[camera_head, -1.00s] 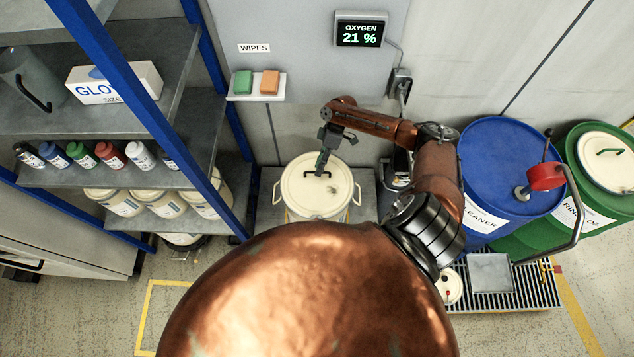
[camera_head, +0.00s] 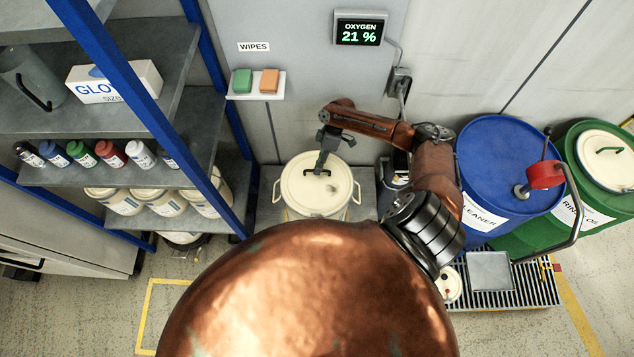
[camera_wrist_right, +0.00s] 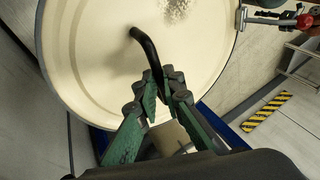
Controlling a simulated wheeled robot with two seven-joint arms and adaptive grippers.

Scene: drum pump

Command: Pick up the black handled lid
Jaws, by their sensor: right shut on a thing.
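The cream round lid (camera_head: 299,187) with a black bar handle (camera_head: 311,173) sits on a cream pot with two side handles, in the middle of the head view. My right gripper (camera_head: 321,166) reaches down to the lid from above and is shut on the black handle. In the right wrist view the green fingers (camera_wrist_right: 161,92) close around one end of the handle (camera_wrist_right: 147,46), and the lid (camera_wrist_right: 95,55) fills the upper left. I cannot see clear space between lid and pot. My left gripper is not in view.
A shelf (camera_head: 150,95) with bottles and a glove box stands at the left. A blue drum (camera_head: 505,150) and a green drum (camera_head: 575,140), with a cream lid (camera_head: 608,165) on it, stand at the right. A wipes ledge (camera_head: 256,97) hangs on the back wall.

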